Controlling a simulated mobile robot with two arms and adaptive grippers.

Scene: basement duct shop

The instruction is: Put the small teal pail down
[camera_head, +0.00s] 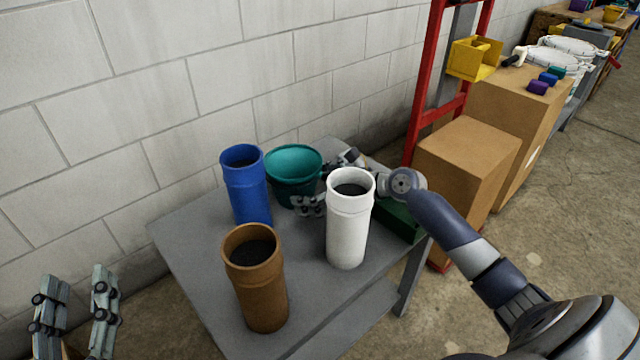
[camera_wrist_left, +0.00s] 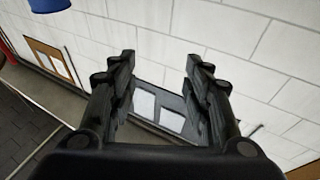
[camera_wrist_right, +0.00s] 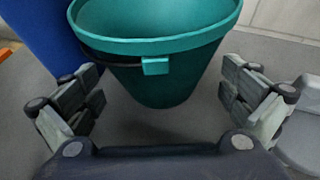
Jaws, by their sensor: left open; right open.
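The small teal pail (camera_head: 292,172) stands upright on the grey table (camera_head: 195,262), near its back edge, between a blue cylinder and a white cylinder. In the right wrist view the pail (camera_wrist_right: 155,70) fills the upper middle, with its rim and a small teal tab on the near side. My right gripper (camera_head: 325,185) is at the pail's right side in the head view, partly hidden behind the white cylinder. In its wrist view my right gripper (camera_wrist_right: 165,105) is open, fingers apart, with the pail just beyond and between them. My left gripper (camera_head: 75,305) is open and empty, left of the table.
A blue cylinder (camera_head: 246,188), a brown cylinder (camera_head: 257,285) and a white cylinder (camera_head: 348,225) stand on the table around the pail. A dark green box (camera_head: 402,222) lies at the right edge. Cardboard boxes (camera_head: 468,165) and a red rack (camera_head: 422,85) stand to the right.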

